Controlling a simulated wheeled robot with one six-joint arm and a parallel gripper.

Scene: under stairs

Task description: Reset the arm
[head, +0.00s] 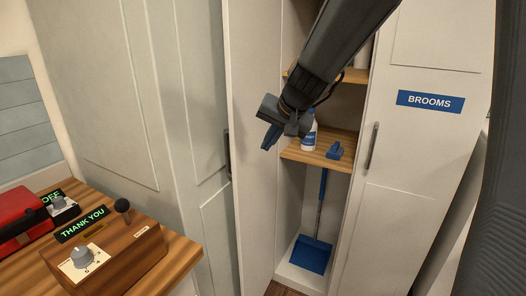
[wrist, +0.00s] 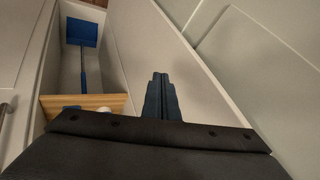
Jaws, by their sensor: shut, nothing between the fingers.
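My gripper (head: 271,137) hangs from my dark arm in front of the open tall cupboard in the head view. Its blue fingers are together and empty. They also show in the wrist view (wrist: 160,82), in front of a pale panel. The gripper is apart from the shelf and the things on it.
The cupboard's wooden shelf (head: 318,157) bears a white bottle (head: 309,138) and a blue brush (head: 336,150). A blue dustpan (head: 311,255) stands below. The door labelled BROOMS (head: 430,103) is at right. A wooden box with a dial (head: 118,262) sits on the counter (head: 182,252), near a red case (head: 20,213).

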